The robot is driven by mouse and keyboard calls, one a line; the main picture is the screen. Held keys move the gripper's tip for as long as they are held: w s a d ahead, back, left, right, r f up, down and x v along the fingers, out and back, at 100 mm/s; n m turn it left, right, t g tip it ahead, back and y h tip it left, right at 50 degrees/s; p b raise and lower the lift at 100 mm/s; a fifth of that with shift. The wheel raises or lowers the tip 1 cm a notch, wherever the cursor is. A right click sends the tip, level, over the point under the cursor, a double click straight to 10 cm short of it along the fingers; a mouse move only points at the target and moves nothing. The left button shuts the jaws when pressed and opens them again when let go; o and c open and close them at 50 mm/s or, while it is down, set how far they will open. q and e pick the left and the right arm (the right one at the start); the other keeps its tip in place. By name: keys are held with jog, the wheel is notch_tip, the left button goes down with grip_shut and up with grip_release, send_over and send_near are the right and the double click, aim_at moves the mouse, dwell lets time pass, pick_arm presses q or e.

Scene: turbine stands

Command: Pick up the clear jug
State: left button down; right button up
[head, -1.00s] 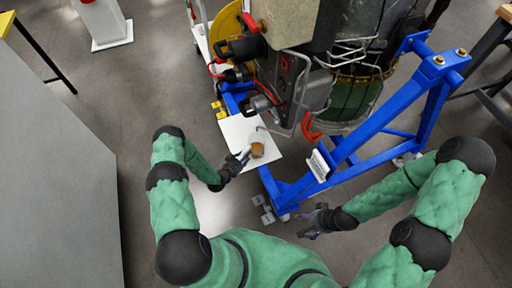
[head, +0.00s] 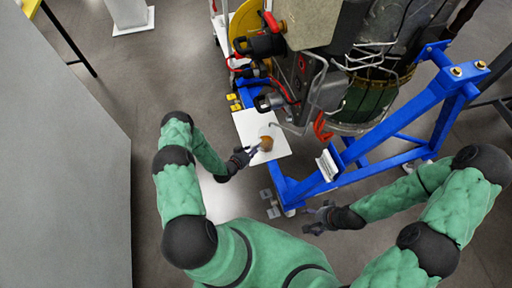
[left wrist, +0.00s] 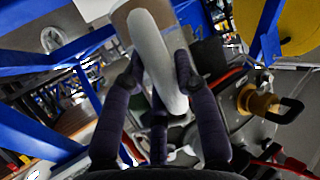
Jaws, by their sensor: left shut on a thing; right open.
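The clear jug (head: 266,143), with something brown in it, appears over a white square surface (head: 246,121) beside the blue stand. Whether it rests on that surface or is held above it, I cannot tell. My left gripper (head: 252,151) is at the jug's near left side, shut on it. In the left wrist view, the fingers of my left gripper (left wrist: 158,75) are closed around the pale curved handle of the jug (left wrist: 156,50). Its brownish body shows behind the handle and is cut off by the top edge. My right gripper (head: 318,215) is open and empty, near the stand's front foot.
A blue turbine stand (head: 375,152) carries a large engine (head: 360,103) just right of and behind the jug. A grey table (head: 60,150) fills the left. Bare floor (head: 150,85) lies between table and stand.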

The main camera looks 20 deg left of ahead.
pick_arm(q)
jog(key=s+a+p, duration=0.3)
jog(key=s+a, duration=0.1)
jog(key=s, duration=1.1)
jog(key=shift+s+p, duration=0.3)
jog(key=shift+s, duration=0.1)
jog(key=shift+f, duration=0.1)
jog(key=c, duration=1.6)
grip_release()
grip_shut()
